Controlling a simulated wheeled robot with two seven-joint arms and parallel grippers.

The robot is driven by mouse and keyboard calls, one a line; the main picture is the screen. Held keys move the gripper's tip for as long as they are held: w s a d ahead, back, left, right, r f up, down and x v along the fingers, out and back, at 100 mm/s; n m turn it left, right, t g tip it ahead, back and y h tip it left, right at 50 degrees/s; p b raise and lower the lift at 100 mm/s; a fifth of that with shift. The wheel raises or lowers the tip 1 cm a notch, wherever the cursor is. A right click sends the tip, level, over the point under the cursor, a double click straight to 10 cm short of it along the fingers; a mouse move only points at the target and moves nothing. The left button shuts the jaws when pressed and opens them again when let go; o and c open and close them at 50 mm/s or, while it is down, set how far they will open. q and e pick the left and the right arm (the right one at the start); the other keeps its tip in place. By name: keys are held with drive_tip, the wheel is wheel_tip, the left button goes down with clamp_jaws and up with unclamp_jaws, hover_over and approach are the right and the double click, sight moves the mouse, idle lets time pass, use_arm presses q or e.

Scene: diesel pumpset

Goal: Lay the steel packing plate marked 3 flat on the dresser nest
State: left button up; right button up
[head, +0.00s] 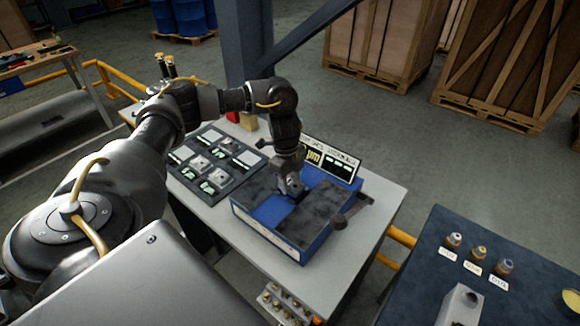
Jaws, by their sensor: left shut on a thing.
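My left gripper (292,190) points down over the blue machine with a dark top (318,208), which looks to be the dresser. The gripper is shut on a small, thin piece, seemingly the steel packing plate; the fingers mostly hide it and no number can be read. It is close above the dark top, near its back middle; I cannot tell whether it touches. The nest itself cannot be made out clearly under the gripper. My right gripper is not in view.
A dark tray (232,192) with several plates and pale labels lies left of the machine. A display sign (333,158) stands behind it. A dark knob (339,222) sticks out at its right. A blue-topped table (430,250) with small pots is at the right.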

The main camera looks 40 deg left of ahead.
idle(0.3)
use_arm(q)
drive_tip(key=shift+f, duration=0.4)
drive_tip(key=shift+f, duration=0.25)
drive_tip(key=o, duration=1.3)
drive_tip(key=shift+o, duration=0.3)
drive_tip(key=shift+r+b, duration=0.3)
drive_tip(key=shift+r, duration=0.15)
wheel_tip(320, 180, up, 10)
drive_tip(key=a, duration=0.1)
drive_tip(key=shift+a+p, duration=0.15)
drive_tip(key=shift+p, duration=0.25)
